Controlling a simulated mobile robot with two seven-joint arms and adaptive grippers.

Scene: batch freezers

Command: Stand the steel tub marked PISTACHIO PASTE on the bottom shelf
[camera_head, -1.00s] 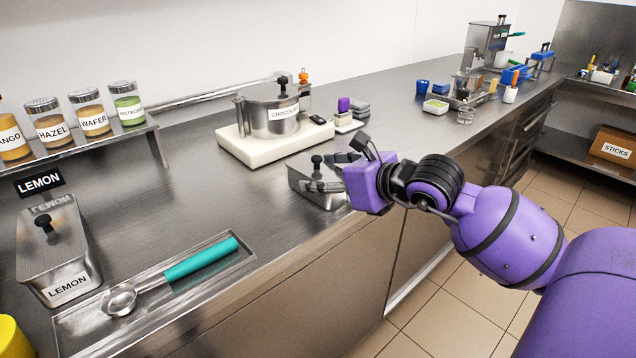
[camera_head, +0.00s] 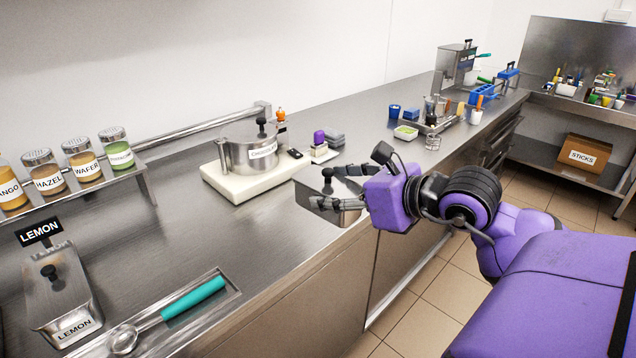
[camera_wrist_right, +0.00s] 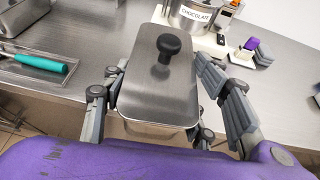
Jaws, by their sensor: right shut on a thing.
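A steel tub (camera_head: 345,216) with a flat lid and black knob is between the fingers of my right gripper (camera_head: 335,188), at the counter's front edge. In the right wrist view, the fingers are closed along both sides of the tub (camera_wrist_right: 155,88), which stays level and reaches past the counter edge. No label shows on its visible faces, so I cannot read its marking. I cannot tell whether its base touches the counter. A low shelf (camera_head: 540,160) under the far right table holds a box. My left gripper is not in view.
A cardboard box (camera_head: 584,154) marked STICKS stands on the low shelf, with bare shelf to its left. A CHOCOLATE pot (camera_head: 250,155) sits on a white base beside the tub. A LEMON tub (camera_head: 62,305) and a scoop (camera_head: 190,300) are at left. Tiled floor (camera_head: 430,290) is open at the front.

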